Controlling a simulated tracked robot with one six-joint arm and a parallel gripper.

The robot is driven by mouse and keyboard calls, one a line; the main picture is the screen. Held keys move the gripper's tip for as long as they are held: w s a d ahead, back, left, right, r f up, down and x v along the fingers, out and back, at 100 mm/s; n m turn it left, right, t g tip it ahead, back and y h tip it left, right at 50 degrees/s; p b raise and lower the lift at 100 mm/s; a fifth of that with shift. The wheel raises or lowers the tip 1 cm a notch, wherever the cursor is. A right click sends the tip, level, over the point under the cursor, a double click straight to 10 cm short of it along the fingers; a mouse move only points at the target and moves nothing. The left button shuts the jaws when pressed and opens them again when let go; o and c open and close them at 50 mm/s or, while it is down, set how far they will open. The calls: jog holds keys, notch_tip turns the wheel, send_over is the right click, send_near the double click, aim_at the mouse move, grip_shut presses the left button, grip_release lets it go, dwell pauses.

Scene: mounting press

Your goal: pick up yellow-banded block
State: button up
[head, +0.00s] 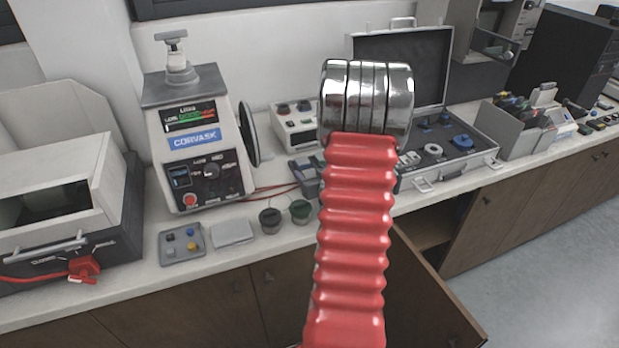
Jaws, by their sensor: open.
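A grey tray (182,256) lies on the bench below the Corvask machine, with several small pieces in it. One of them is a small piece with yellow on it (190,232), at the tray's upper right. It is too small to tell whether the yellow is a band around a block. My arm, with a red ribbed sleeve and chrome rings, rises through the middle of the view, to the right of the tray. The fingers of my gripper do not show.
The Corvask machine (202,150) stands behind the tray. A white slab (232,233), a dark cup (270,221) and a green cup (300,212) sit to its right. An open case (455,160) stands right of my arm. A cabinet door (436,290) hangs open below the bench.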

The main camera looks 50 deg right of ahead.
jog(key=shift+c, duration=0.5)
grip_shut()
